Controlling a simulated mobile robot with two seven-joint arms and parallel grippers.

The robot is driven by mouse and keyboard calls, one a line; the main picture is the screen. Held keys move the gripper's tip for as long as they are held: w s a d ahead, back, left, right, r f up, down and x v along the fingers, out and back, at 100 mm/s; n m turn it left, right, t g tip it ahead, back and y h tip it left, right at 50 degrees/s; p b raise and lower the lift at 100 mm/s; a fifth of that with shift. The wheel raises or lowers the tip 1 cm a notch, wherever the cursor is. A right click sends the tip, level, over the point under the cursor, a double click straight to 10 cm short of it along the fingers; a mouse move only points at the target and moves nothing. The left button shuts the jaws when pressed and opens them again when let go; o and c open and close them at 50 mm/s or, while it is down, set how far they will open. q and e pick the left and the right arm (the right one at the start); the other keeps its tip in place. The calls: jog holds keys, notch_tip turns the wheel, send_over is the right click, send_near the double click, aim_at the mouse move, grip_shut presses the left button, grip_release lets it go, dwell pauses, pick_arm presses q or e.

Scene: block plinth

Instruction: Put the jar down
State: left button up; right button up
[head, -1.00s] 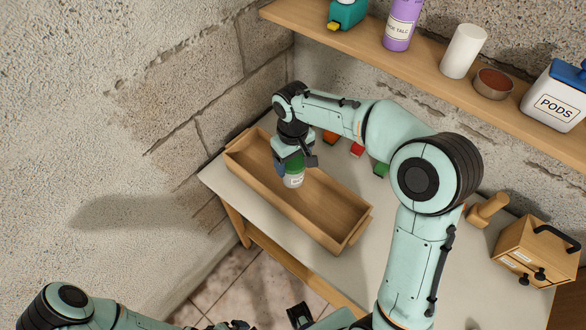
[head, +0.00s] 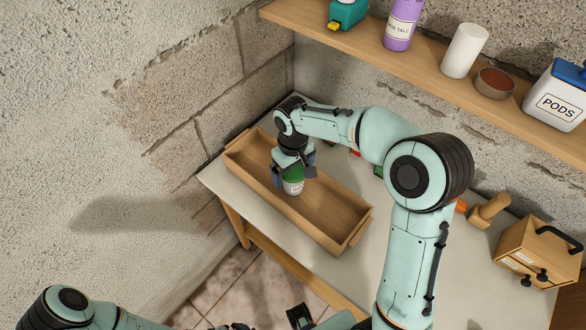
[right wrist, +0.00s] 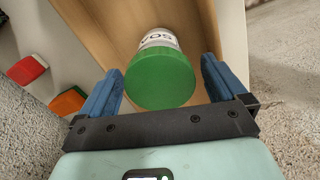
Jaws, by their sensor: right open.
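The jar (head: 293,187) has a green lid and a white label with dark lettering. It is in the long wooden tray (head: 337,240), near its middle, and looks upright. In the right wrist view the jar's green lid (right wrist: 160,82) sits between the two blue fingers of my right gripper (right wrist: 162,66), with a gap on each side. My right gripper (head: 294,172) is open around the jar's top in the head view. A pale piece of my left arm (head: 70,305) shows at the lower left; its fingers cannot be made out clearly.
Behind the tray, coloured blocks are partly hidden by my right arm. A wooden peg-like piece (head: 489,210) and a wooden box with a black handle (head: 537,250) stand at the right. A shelf (head: 425,68) with several containers hangs above. The rest of the tray is empty.

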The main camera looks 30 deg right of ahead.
pick_arm(q)
jog(key=shift+w+r+p, duration=0.3)
jog(key=shift+r+p, duration=0.15)
jog(key=shift+r, duration=0.1)
jog(key=shift+w+r+p, duration=0.25)
jog(key=shift+r+p, duration=0.2)
jog(key=shift+r, duration=0.05)
pick_arm(e)
notch_tip(320, 180, up, 12)
jog(key=shift+r, duration=0.2)
jog(key=shift+f, duration=0.1)
